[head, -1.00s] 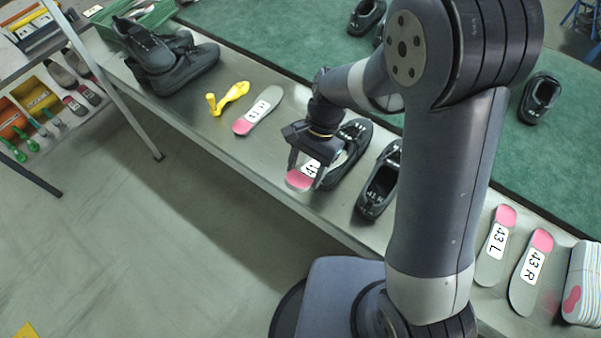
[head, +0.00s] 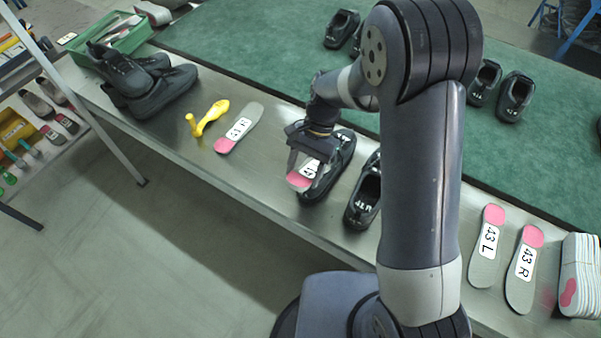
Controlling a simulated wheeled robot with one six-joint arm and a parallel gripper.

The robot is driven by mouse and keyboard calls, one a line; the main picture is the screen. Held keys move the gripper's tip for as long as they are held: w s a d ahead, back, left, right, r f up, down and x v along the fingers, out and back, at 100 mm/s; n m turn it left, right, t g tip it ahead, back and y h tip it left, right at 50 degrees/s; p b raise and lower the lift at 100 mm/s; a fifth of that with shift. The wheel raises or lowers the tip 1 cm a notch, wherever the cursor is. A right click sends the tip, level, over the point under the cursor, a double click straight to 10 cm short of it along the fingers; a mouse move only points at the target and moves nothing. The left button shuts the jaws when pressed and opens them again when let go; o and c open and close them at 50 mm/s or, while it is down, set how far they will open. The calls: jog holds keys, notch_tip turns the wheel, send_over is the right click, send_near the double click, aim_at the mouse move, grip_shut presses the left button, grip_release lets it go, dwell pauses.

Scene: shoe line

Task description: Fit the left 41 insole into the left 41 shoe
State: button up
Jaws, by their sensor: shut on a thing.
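My gripper (head: 306,173) is shut on an insole (head: 297,182) with a pink heel end and a white label. The fingers partly hide the label, so I cannot read it fully. The insole is over the near end of a black shoe (head: 344,167), pink end toward the bench's front edge. I cannot tell whether it touches the shoe. My gripper hides part of the shoe's opening. A second black shoe (head: 362,205) stands just right of it, partly behind my arm. Another pink-ended insole (head: 249,114) lies flat on the bench to the left.
A yellow tool (head: 208,118) and a dark pair of shoes (head: 160,92) are on the left of the metal bench. Two 43 insoles (head: 484,267) (head: 518,289) and an insole stack (head: 578,255) are at right. More shoes (head: 514,97) stand on the green surface behind.

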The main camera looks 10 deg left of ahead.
aim_at(316, 167)
jog(key=shift+w+d+f, duration=0.35)
jog(key=shift+w+f, duration=0.2)
jog(key=shift+w, duration=0.2)
jog(key=shift+t, duration=0.5)
jog(key=shift+w+d+f+b, duration=0.25)
jog(key=shift+w+d+f, duration=0.1)
jog(key=shift+w, duration=0.5)
jog(key=shift+w+d+f+b, duration=0.25)
jog(key=shift+w+d, duration=0.1)
jog(key=shift+w, duration=0.5)
jog(key=shift+w+d+f+b, duration=0.25)
jog(key=shift+w+d+f, duration=0.1)
jog(key=shift+w, duration=0.5)
jog(key=shift+s+f+t+h+b, duration=0.1)
jog(key=shift+f+t+h+b, duration=0.2)
jog(key=shift+f+b, duration=0.25)
jog(key=shift+s+f, duration=0.1)
jog(key=shift+f, duration=0.15)
jog(key=shift+c, duration=1.3)
